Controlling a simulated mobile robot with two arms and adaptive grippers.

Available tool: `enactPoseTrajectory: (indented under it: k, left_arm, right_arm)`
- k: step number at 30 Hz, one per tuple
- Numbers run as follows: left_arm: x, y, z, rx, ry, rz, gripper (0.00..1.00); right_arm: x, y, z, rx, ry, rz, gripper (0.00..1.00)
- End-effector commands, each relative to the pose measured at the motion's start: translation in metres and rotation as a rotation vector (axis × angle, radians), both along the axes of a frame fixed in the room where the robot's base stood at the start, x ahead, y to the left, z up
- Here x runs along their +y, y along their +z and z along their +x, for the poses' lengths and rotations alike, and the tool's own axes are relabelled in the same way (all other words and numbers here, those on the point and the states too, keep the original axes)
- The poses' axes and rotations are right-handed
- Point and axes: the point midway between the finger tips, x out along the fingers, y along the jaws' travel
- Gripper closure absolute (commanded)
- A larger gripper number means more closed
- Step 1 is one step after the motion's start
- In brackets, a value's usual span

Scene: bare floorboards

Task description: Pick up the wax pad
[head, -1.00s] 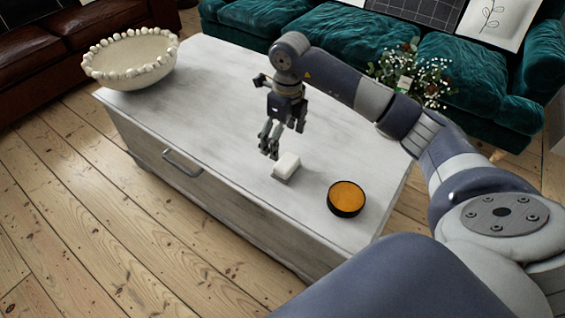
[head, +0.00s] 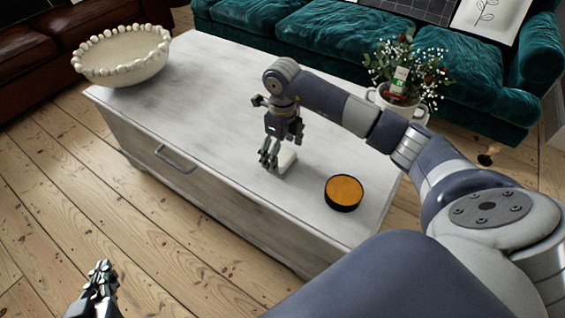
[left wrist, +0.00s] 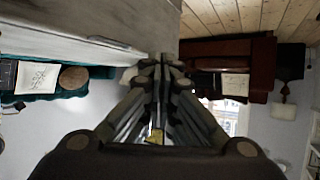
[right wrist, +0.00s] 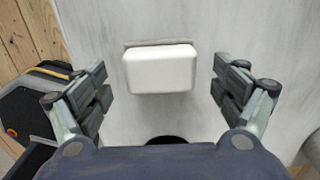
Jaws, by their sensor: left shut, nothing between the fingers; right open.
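The wax pad, a white block with a grey edge (head: 288,160), lies on the pale chest top, partly hidden by my right gripper (head: 269,164). In the right wrist view the pad (right wrist: 160,70) lies between the open fingers of that gripper (right wrist: 161,82), with clear gaps on both sides. The gripper points down at it and is empty. My left gripper (head: 103,272) is low at the left, over the floor and away from the chest. In the left wrist view its fingers (left wrist: 160,66) are together with nothing between them.
A round black tin with an orange top (head: 343,192) stands near the pad on the chest (head: 215,110). A beaded white bowl (head: 122,58) is at the chest's far left end. A flower pot (head: 398,103) stands behind, before the green sofa (head: 300,40).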

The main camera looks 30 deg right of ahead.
Motion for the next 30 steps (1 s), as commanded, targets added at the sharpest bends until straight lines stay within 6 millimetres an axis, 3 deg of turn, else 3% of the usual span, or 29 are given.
enactPoseTrajectory:
  k: [7,15,22,30]
  left_arm:
    - [-0.007,0.025,0.015,-0.139,-0.009,-0.033,1.0]
    - [-0.008,0.028,0.016,-0.151,-0.01,-0.036,1.0]
    - [-0.008,0.027,0.016,-0.151,-0.009,-0.035,1.0]
    - [-0.008,0.027,0.016,-0.15,-0.009,-0.035,1.0]
  right_arm:
    - [0.0,-0.02,0.0,0.0,0.0,0.0,0.11]
    - [0.0,-0.021,0.0,-0.001,0.0,-0.001,0.11]
    - [0.0,-0.021,0.0,-0.001,0.0,-0.001,0.6]
    - [0.0,-0.021,0.0,0.0,0.0,-0.001,0.59]
